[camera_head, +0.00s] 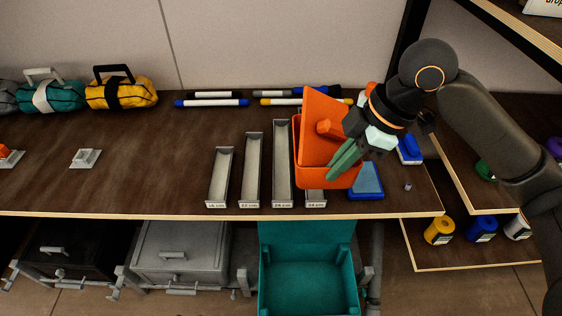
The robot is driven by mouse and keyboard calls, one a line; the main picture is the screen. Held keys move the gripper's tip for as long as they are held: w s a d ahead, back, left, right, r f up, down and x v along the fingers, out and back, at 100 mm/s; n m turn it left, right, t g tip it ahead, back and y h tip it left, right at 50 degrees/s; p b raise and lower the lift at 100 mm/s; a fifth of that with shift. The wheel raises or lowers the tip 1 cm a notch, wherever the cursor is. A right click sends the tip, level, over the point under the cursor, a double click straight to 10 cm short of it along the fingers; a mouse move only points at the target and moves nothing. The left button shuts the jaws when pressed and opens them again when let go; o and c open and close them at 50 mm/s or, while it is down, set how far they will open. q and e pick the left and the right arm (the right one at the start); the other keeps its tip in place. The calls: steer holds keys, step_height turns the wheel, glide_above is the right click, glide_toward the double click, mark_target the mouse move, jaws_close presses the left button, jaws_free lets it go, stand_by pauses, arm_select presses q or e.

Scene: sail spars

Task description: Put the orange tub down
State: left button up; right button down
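My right gripper (342,162), with green fingers, comes in from the upper right. Its fingers look close together on the tub's right side, and the tub appears held there. The exact contact and whether the tub's underside touches anything are hidden. My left gripper is out of view.
Grey labelled trays (219,178) stand left of the tub. A blue dustpan-like piece (367,182) lies close to its right. Markers (212,102) lie behind. Yellow (122,93) and teal (52,97) bags stand far left. A teal bin (308,288) is below the front edge.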

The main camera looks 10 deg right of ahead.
steer(key=w+a+f, duration=0.1)
steer(key=w, duration=0.1)
steer(key=w+a+f, duration=0.1)
steer(key=w, duration=0.2)
steer(key=w+a+f, duration=0.1)
steer(key=w, duration=0.1)
steer(key=shift+w+a+f+p, duration=0.2)
steer(key=shift+a+p, duration=0.15)
steer(key=shift+a, duration=0.05)
steer(key=shift+w+a+f, duration=0.3)
steer(key=shift+w+f, duration=0.5)
steer(key=shift+f, duration=0.75)
steer(key=shift+w+a+f, duration=0.35)
steer(key=shift+w+f, duration=0.4)
steer(key=shift+f, duration=0.75)
steer(key=shift+w+a+f, duration=0.3)
steer(key=shift+w+f, duration=0.5)
steer(key=shift+f, duration=0.75)
steer(key=shift+f+p, duration=0.3)
steer(key=shift+f, duration=0.15)
steer(key=c, duration=1.5)
jaws_free()
steer(key=shift+f, duration=0.15)
steer(key=o, duration=0.5)
steer(key=shift+c, duration=0.2)
